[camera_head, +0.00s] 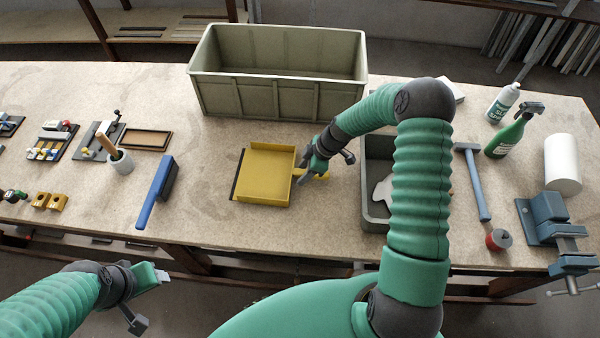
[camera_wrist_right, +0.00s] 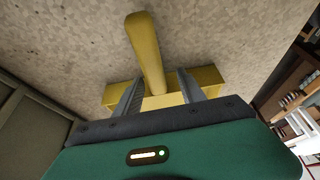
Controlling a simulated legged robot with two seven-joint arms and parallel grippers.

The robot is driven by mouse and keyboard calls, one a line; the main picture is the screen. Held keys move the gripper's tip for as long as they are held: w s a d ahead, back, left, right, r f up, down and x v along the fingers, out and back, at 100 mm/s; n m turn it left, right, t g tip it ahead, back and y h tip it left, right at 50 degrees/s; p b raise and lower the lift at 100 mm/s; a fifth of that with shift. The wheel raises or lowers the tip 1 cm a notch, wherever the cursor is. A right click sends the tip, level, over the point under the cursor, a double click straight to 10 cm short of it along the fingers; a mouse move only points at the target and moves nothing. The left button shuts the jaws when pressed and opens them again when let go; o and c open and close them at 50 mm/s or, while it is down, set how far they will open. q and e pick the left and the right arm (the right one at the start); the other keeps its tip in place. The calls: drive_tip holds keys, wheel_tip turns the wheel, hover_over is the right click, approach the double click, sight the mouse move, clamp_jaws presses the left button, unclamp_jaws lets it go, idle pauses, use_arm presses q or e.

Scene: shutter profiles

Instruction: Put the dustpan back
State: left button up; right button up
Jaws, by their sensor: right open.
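The yellow dustpan (camera_head: 268,172) lies on the workbench left of the grey tray, its handle pointing right. A dark strip shows along its left edge. My right gripper (camera_head: 309,172) is at the handle side of the dustpan. In the right wrist view, the open fingers of my right gripper (camera_wrist_right: 159,92) stand on either side of the yellow handle (camera_wrist_right: 147,50), with the dustpan body (camera_wrist_right: 210,80) behind them. Contact with the handle cannot be told. My left gripper (camera_head: 163,276) is low at the left, off the bench's front edge; its finger gap cannot be made out.
A large olive bin (camera_head: 280,95) stands behind the dustpan. A blue brush (camera_head: 157,190) lies to its left. A grey tray (camera_head: 375,215) with a pale item is to the right, partly hidden by my right arm. A blue-handled hammer (camera_head: 475,185) and vise (camera_head: 555,225) are farther right.

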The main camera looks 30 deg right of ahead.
drive_tip(key=d+r, duration=0.2)
drive_tip(key=s+d+r+b, duration=0.1)
drive_tip(key=d+r, duration=0.1)
drive_tip(key=r, duration=0.1)
drive_tip(key=shift+s+d+r, duration=0.1)
drive_tip(key=shift+s+d, duration=0.05)
drive_tip(key=shift+d, duration=0.2)
use_arm(q)
drive_tip(key=f+b, duration=0.1)
drive_tip(key=d+f, duration=0.1)
drive_tip(key=f+b, duration=0.1)
drive_tip(key=shift+d+f+b, duration=0.3)
drive_tip(key=shift+b, duration=0.05)
use_arm(e)
drive_tip(key=s+a+r+m+h, duration=0.2)
drive_tip(key=s+a+m, duration=0.3)
drive_tip(key=s, duration=0.3)
drive_tip(key=s+a+r+m+h, duration=0.2)
drive_tip(key=s+a+r+m, duration=0.2)
drive_tip(key=s+a+m, duration=0.2)
drive_tip(key=shift+s+a+r, duration=0.25)
drive_tip(key=shift+s+a, duration=0.55)
drive_tip(key=shift+s, duration=0.3)
use_arm(q)
drive_tip(key=shift+a, duration=0.2)
use_arm(e)
drive_tip(key=shift+a, duration=0.15)
use_arm(q)
drive_tip(key=shift+d, duration=0.1)
